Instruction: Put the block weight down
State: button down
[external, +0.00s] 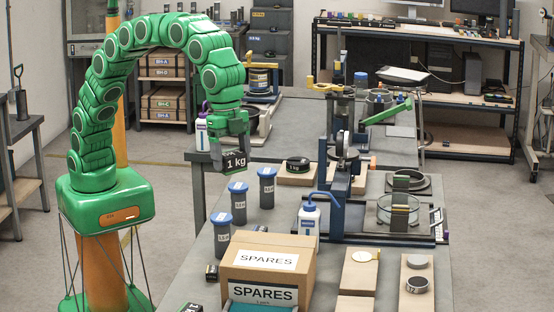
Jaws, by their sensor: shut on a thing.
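My gripper (232,146) points down at the end of the green arm, over the left side of the grey workbench (185,292). It is shut on a black block weight (235,162) labelled "1 kg". The weight is held above the bench near its left edge, behind the blue-lidded jars. Its underside appears clear of any surface, though the exact height is hard to tell. The fingertips are partly hidden by the weight.
Several blue-lidded jars (267,188) stand along the bench's left side. A SPARES box (265,268) fills the front. A white wash bottle (309,218) and a blue lever frame (340,195) stand to the right. A dark round weight (297,165) rests on a wooden board.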

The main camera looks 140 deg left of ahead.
jog(key=shift+w+d+r, duration=0.15)
jog(key=shift+w+d, duration=0.1)
jog(key=shift+d, duration=0.2)
jog(key=shift+w+d+r, duration=0.1)
jog(key=shift+w+d, duration=0.15)
jog(key=shift+d, duration=0.2)
jog(key=shift+w+d+f, duration=0.1)
jog(key=shift+w+d, duration=0.05)
jog(key=shift+w, duration=0.2)
jog(key=shift+w+a+f, duration=0.7)
jog(key=shift+w+f, duration=1.05)
jog(key=shift+w, duration=2.25)
send_over(269, 241)
jog(key=s, duration=0.1)
jog(key=shift+s+f, duration=0.15)
jog(key=shift+f, duration=2.55)
jog(key=shift+f, duration=0.15)
jog(key=shift+w+f, duration=0.3)
jog(key=shift+f, duration=1.45)
jog(key=shift+f, duration=0.15)
grip_release()
